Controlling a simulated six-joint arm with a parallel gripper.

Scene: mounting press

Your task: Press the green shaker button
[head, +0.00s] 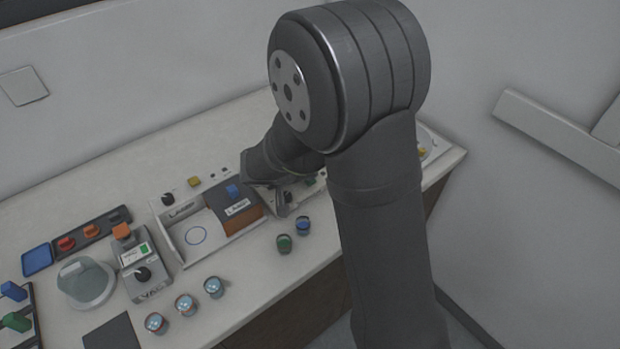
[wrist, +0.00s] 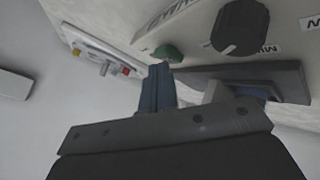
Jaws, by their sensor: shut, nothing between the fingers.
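A green button (wrist: 168,52) sits on the pale front panel of a unit, left of a black knob (wrist: 240,27), in the wrist view. In the head view a small green spot (head: 310,182) beside my arm looks like the same button, mostly hidden. My gripper (wrist: 160,70) is shut and empty. Its blue-grey fingertips end just short of or against the green button in the wrist view; I cannot tell whether they touch. In the head view my gripper (head: 283,207) is low over the bench at the units, partly hidden by my arm.
A dark box with an orange-brown front (head: 243,224) stands left of my gripper. Green-lidded (head: 284,243) and blue-lidded (head: 302,226) jars stand in front. Several jars, a grey control box (head: 146,275) and a dark tray (head: 88,233) are further left. My arm hides the bench's right part.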

